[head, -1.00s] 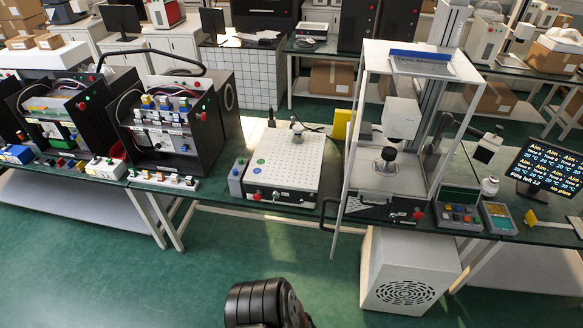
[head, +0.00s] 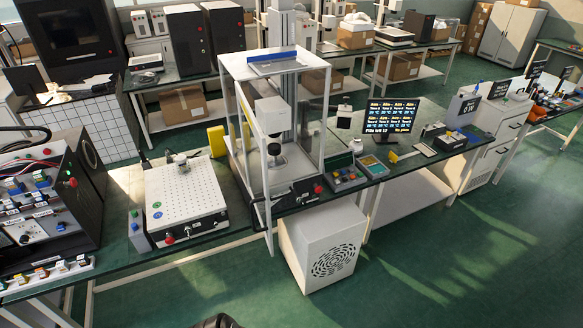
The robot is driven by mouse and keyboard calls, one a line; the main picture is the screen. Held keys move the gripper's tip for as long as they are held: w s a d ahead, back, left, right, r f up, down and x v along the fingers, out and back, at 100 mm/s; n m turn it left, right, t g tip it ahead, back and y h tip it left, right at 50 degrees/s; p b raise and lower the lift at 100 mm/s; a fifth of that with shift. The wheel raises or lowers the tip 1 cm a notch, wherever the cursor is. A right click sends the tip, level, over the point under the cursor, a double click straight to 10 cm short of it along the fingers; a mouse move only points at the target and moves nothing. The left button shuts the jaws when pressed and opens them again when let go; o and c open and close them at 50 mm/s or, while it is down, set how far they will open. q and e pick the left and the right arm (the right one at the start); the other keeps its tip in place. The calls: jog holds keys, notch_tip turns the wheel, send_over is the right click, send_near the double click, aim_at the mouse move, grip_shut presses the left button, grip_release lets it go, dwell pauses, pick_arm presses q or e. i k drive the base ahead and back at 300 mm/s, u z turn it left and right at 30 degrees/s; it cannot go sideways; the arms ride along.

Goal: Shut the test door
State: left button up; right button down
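The test machine (head: 300,62) is a tall enclosure with a pale frame and clear panels, standing on the bench in the middle of the head view. Its door (head: 268,230) is a thin pale-framed clear panel. It stands open, swung out past the bench's front edge on the machine's left side, and shows nearly edge-on. Inside are a pale upper head (head: 271,115) and a dark round fixture (head: 274,150). Neither of my grippers shows. Only a small dark piece of my own body shows at the bottom edge.
A perforated plate unit (head: 185,195) sits left of the machine, with a black control rack (head: 60,195) farther left. A button box (head: 345,178) and a monitor (head: 388,118) stand to the right. A white vented box (head: 322,250) stands below the bench. The green floor in front is clear.

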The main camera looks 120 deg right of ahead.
aim_at(254, 143)
jog(key=z, duration=3.6)
